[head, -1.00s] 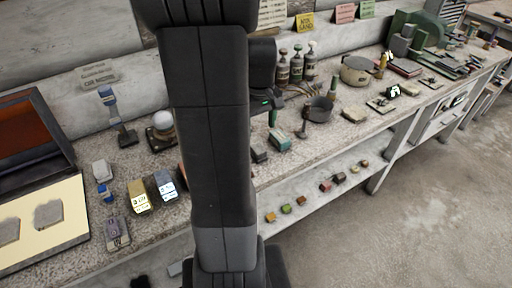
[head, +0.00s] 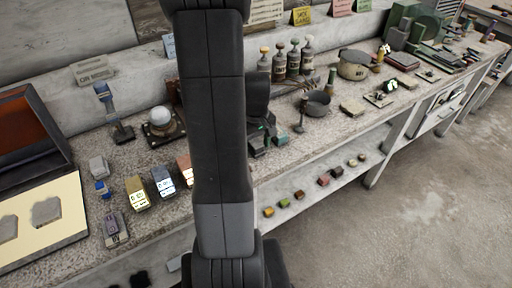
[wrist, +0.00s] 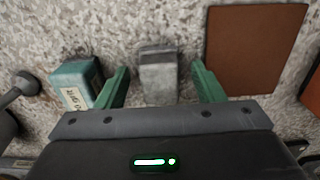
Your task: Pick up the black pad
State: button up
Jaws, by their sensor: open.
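A grey block (wrist: 158,78), darker across its top, lies on the speckled bench between my gripper's fingers in the wrist view. It is likely the black pad, which looks like a dark block (head: 257,152) in the head view. My gripper (wrist: 160,68) is open, with one green finger on each side of the block and a visible gap to each. A teal block (wrist: 76,80) with a pale grit label lies just outside the left finger. In the head view, my arm covers part of the bench, and my gripper (head: 265,134) is low over the blocks.
A brown square sheet (wrist: 253,45) lies right of the block in the wrist view. A dark pan (head: 317,104) stands near the blocks. Several bottles (head: 293,62) stand behind. A lower shelf (head: 310,195) holds several small coloured blocks.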

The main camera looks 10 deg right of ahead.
aim_at(256, 143)
jog(key=c, duration=1.1)
jog(key=shift+o, duration=0.2)
jog(key=shift+r, duration=0.1)
notch_tip(256, 143, up, 10)
jog(key=shift+f, duration=0.1)
jog(key=shift+o, duration=0.4)
